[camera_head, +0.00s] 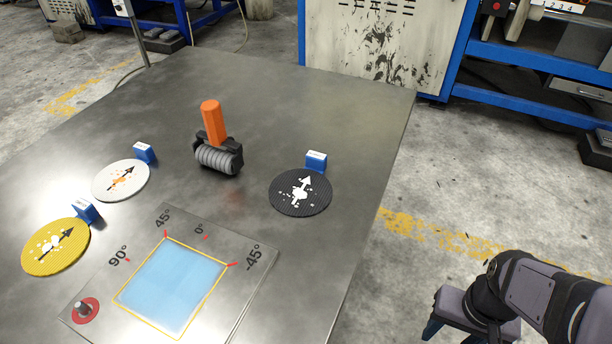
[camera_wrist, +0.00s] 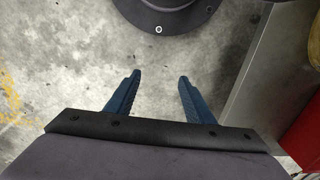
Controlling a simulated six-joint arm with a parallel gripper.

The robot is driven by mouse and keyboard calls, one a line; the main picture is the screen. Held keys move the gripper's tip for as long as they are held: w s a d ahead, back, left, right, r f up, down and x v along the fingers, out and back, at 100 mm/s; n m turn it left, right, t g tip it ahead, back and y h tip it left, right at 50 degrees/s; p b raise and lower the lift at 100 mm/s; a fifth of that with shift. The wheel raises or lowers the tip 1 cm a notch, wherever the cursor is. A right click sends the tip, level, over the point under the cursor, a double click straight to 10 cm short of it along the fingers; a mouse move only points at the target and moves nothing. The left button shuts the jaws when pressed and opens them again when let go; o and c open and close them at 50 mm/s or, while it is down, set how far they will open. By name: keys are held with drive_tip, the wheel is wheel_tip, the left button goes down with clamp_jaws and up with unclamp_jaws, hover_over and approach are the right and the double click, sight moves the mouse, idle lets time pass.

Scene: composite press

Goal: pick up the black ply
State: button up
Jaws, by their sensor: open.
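The black ply (camera_head: 300,193) is a round dark disc with a white arrow and white specks, lying flat on the metal table towards its right edge. A blue block (camera_head: 316,161) with a pale label stands at its far edge. My gripper (camera_head: 442,325) is off the table at the lower right, over the floor and well apart from the ply. In the wrist view my gripper (camera_wrist: 156,78) has its two blue fingers spread with nothing between them. The ply does not show in the wrist view.
A white ply (camera_head: 121,181) and a yellow ply (camera_head: 56,246) lie at the left with blue blocks. An orange-handled roller (camera_head: 218,140) stands mid-table. A plate with angle marks (camera_head: 258,262) and a blue square (camera_head: 172,286) lies in front. The back of the table is clear.

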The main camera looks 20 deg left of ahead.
drive_tip(key=w+a+r+m+y+p, duration=0.15)
drive_tip(key=w+a+r+p, duration=0.4)
drive_tip(key=r, duration=0.65)
drive_tip(key=w+a+r+y+p, duration=0.25)
drive_tip(key=a+r+p, duration=0.55)
drive_tip(key=r, duration=0.5)
drive_tip(key=w+a+r+m+y+p, duration=0.1)
drive_tip(key=w+a+r+y+p, duration=0.3)
drive_tip(key=r+p, duration=0.65)
drive_tip(key=n+h+p, duration=0.3)
drive_tip(key=h+p, duration=0.5)
drive_tip(key=p, duration=1.1)
hover_over(316, 155)
drive_tip(key=shift+s+d+r, duration=0.35)
drive_tip(key=shift+s, duration=0.05)
drive_tip(key=shift+w+a+f+p, duration=0.1)
drive_tip(key=shift+f+p, duration=0.1)
drive_tip(key=shift+f, duration=1)
drive_tip(key=shift+w+a+f+p, duration=0.1)
drive_tip(key=shift+w+f+p, duration=0.1)
drive_tip(key=shift+f, duration=1.05)
drive_tip(key=shift+w+a+f+p, duration=0.1)
drive_tip(key=shift+f+p, duration=0.1)
drive_tip(key=shift+f, duration=1)
drive_tip(key=c, duration=1.1)
